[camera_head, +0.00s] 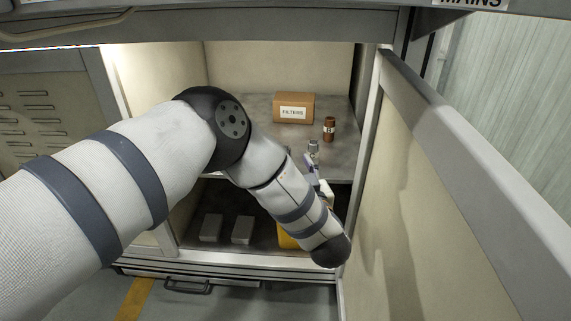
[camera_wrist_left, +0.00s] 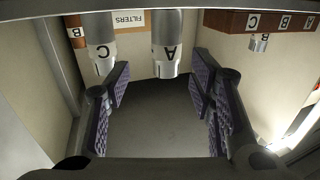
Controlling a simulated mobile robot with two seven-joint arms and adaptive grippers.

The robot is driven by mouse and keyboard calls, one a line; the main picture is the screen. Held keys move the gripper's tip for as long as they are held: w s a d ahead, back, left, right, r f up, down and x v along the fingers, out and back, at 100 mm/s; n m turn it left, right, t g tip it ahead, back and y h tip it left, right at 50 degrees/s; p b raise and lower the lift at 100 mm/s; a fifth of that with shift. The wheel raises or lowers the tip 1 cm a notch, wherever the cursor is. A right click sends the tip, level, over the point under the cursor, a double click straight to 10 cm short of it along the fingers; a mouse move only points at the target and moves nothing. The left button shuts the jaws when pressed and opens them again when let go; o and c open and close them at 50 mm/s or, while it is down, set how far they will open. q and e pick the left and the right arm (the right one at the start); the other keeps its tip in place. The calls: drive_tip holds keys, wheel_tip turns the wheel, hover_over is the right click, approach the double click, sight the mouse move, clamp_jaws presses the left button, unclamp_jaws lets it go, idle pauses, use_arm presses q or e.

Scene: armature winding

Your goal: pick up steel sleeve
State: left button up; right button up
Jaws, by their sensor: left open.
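Two grey metal cylinders marked C (camera_wrist_left: 101,42) and A (camera_wrist_left: 167,42) show at the top of the left wrist view; which one is the steel sleeve I cannot tell. One small silver cylinder (camera_head: 313,147) shows on the cabinet's upper shelf in the head view, just beyond my left gripper (camera_head: 314,169). In the left wrist view my left gripper (camera_wrist_left: 158,82) is open and empty between its purple pads. Cylinder A lines up with the gap, and C overlaps the left finger's side. Contact cannot be told. My forearm hides part of the shelf.
The open cabinet door (camera_head: 420,190) stands close on the right. Pale boxes (camera_head: 242,230) and a yellow object (camera_head: 287,238) sit on the lower level.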

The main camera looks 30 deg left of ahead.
use_arm(q)
drive_tip(key=x, duration=0.1)
drive_tip(key=b+x, duration=0.1)
drive_tip(key=x, duration=0.2)
drive_tip(key=shift+a+f, duration=0.3)
drive_tip(key=shift+a, duration=0.25)
drive_tip(key=shift+w+a+r+b, duration=0.1)
drive_tip(key=shift+w+a+b, duration=0.05)
drive_tip(key=shift+b, duration=0.15)
drive_tip(key=shift+r, duration=0.1)
clamp_jaws()
drive_tip(key=shift+r, duration=0.1)
